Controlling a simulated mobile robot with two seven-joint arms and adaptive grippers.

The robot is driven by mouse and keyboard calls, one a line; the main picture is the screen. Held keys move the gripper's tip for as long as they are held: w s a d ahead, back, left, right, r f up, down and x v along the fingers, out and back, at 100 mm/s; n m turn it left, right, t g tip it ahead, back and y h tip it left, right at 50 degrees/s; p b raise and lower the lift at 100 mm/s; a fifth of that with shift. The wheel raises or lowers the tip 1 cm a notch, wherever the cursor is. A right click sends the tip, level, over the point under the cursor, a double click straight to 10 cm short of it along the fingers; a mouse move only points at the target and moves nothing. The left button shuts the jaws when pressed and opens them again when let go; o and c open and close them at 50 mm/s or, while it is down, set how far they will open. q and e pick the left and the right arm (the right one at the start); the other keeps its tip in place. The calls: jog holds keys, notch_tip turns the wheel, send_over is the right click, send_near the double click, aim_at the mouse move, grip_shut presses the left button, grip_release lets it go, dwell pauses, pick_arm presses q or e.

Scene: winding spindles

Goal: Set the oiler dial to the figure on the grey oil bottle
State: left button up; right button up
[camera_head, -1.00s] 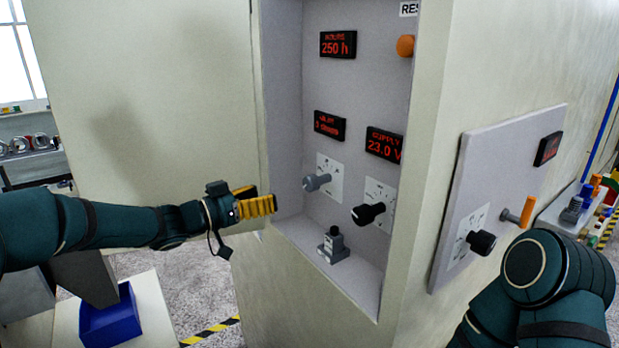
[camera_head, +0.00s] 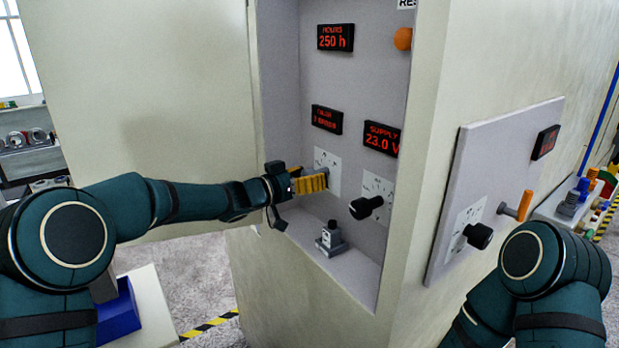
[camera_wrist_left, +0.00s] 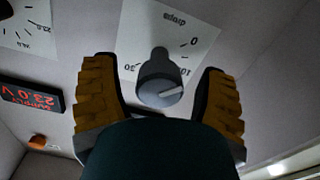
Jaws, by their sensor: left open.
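The oiler dial is a grey knob (camera_wrist_left: 158,78) on a white plate marked "drops". In the left wrist view, which is upside down, figures 0, 10 and 30 show and the knob's pale mark points right. My left gripper (camera_head: 318,183) is open at the dial, its yellow fingers (camera_wrist_left: 165,98) on either side of the knob with visible gaps. My right gripper is out of view.
A black knob (camera_head: 367,207) sits right of the dial, under the "SUPPLY 23.0 V" display (camera_head: 381,138). A blurred display (camera_head: 327,118) is above the dial. The recess side wall (camera_head: 280,110) is close to my left arm.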

pick_arm(q)
jog(key=c, duration=1.2)
